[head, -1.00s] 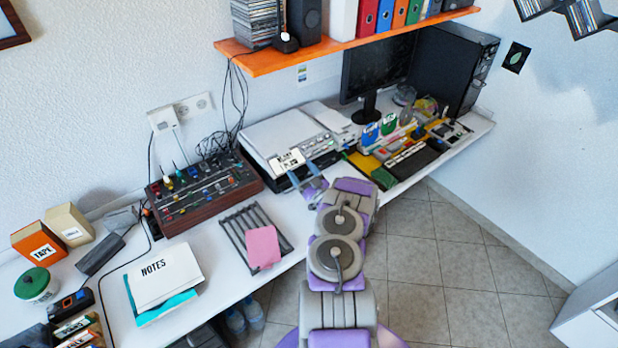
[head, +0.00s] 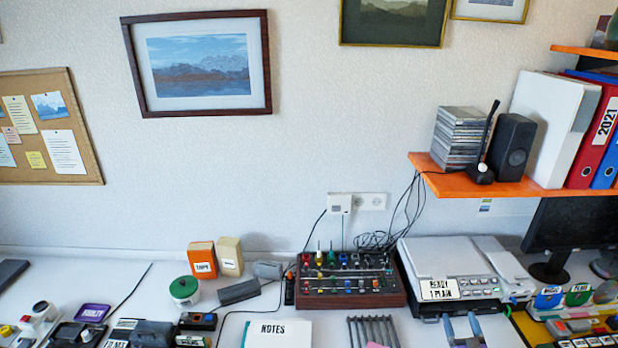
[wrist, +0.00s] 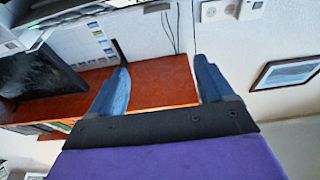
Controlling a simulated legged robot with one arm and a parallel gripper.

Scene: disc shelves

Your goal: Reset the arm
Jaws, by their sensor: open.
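My gripper (head: 462,330) shows at the bottom edge of the head view, in front of the printer (head: 455,270). Its two blue-grey fingers point up and stand apart with nothing between them. In the wrist view the same gripper (wrist: 163,80) is open and empty, its fingers on either side of an orange-brown shelf surface in the background. The rest of my arm is below the head view's edge.
A desk (head: 225,325) runs along the wall. It bears a mixer (head: 348,280), a notes pad (head: 278,334), a dark rack (head: 372,330) and several small items. An orange shelf (head: 425,165) with a speaker (head: 510,147) and binders overhangs at right.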

